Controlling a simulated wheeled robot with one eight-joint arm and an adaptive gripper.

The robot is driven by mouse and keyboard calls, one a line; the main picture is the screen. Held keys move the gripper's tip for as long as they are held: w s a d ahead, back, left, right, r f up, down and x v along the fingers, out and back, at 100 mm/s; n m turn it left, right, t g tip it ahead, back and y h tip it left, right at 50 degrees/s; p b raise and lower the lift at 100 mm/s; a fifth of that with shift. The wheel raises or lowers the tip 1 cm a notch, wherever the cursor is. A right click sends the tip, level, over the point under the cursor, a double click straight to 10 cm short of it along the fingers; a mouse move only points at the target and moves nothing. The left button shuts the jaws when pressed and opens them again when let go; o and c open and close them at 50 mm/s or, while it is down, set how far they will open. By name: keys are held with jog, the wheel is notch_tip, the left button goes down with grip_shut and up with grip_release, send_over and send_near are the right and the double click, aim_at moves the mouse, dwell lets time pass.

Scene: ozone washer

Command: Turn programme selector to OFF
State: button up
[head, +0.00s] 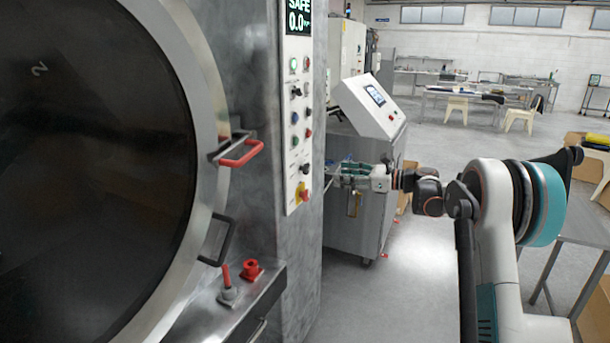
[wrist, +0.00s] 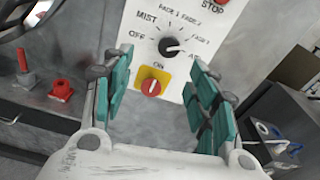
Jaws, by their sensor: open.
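The programme selector (wrist: 168,47) is a round black knob on a white panel in the wrist view. OFF is printed to its left, MIST at its upper left, and other labels run around to its right. Its pointer appears to face right, away from OFF, though it is small. In the head view the selector (head: 305,168) is a small dark knob low on the panel. My gripper (head: 338,175) is open and empty, to the right of the panel and apart from it. In the wrist view its teal-padded fingers (wrist: 160,75) frame the panel's lower end, with the selector just beyond the tips.
A red rotary switch on a yellow plate (wrist: 152,86) sits just below the selector. Several buttons line the white panel (head: 297,130) above. The round door (head: 208,100) with its red handle is at left. A wheeled grey cabinet (head: 360,215) stands behind my gripper.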

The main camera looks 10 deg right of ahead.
aim_at(308, 170)
jog(key=shift+m+t+y, duration=0.3)
jog(key=shift+m+y, duration=0.1)
jog(key=shift+m, duration=0.4)
jog(key=b+x, duration=0.1)
jog(key=x, duration=0.3)
jog(key=w+f+b+x, duration=0.1)
jog(key=x, duration=0.3)
jog(key=d+f+b+x, duration=0.1)
jog(key=x, duration=0.4)
jog(key=shift+w, duration=0.35)
jog(key=shift+r, duration=0.1)
jog(key=c, duration=1)
